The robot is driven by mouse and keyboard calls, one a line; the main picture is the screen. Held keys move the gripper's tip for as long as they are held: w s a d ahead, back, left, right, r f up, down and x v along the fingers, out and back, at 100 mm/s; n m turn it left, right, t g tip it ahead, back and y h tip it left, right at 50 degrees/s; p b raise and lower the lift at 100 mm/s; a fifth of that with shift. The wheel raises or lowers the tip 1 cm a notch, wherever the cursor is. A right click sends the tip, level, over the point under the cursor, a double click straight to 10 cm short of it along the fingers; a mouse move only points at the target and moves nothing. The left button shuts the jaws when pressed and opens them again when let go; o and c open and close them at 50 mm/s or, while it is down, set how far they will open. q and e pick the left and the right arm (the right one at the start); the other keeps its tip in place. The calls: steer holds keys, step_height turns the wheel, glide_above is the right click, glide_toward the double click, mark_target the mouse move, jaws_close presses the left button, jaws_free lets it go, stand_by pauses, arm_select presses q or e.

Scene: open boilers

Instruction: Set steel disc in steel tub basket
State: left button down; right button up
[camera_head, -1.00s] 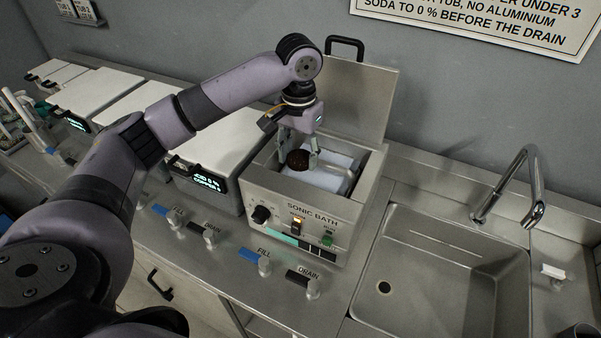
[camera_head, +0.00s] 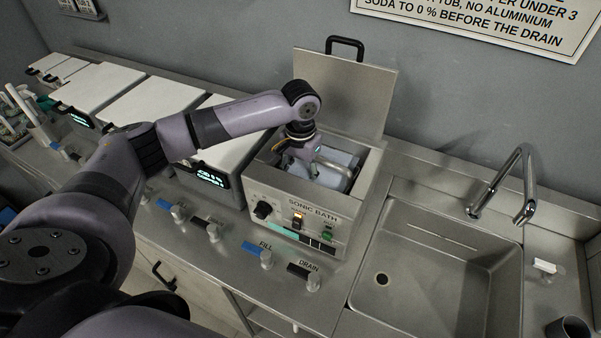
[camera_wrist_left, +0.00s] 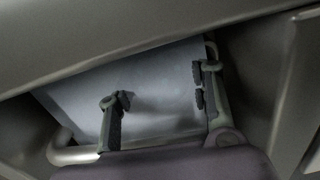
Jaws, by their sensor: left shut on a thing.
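My left gripper (camera_head: 302,168) reaches down into the open sonic bath (camera_head: 308,208), a steel tub with its lid raised behind. Its two fingers stand apart over a pale grey surface in the left wrist view (camera_wrist_left: 160,94). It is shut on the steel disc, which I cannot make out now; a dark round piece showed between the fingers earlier. The tub's basket (camera_head: 349,180) shows as a pale interior with a metal rim. A rounded bar of its rim (camera_wrist_left: 65,154) shows in the left wrist view. My right gripper is out of view.
A steel sink (camera_head: 440,275) with a tap (camera_head: 527,185) lies to the right. Closed white-lidded boilers (camera_head: 150,110) stand to the left. Fill and drain valves (camera_head: 266,258) line the counter in front. The raised lid (camera_head: 345,90) stands behind the tub.

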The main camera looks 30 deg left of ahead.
mark_target(301, 175)
arm_select(q)
steer(key=c, duration=1.1)
jaws_free()
steer(key=shift+o, duration=0.2)
step_height(301, 175, up, 12)
steer(key=b, duration=0.3)
steer(key=shift+r+b, duration=0.15)
steer(key=shift+b, duration=0.2)
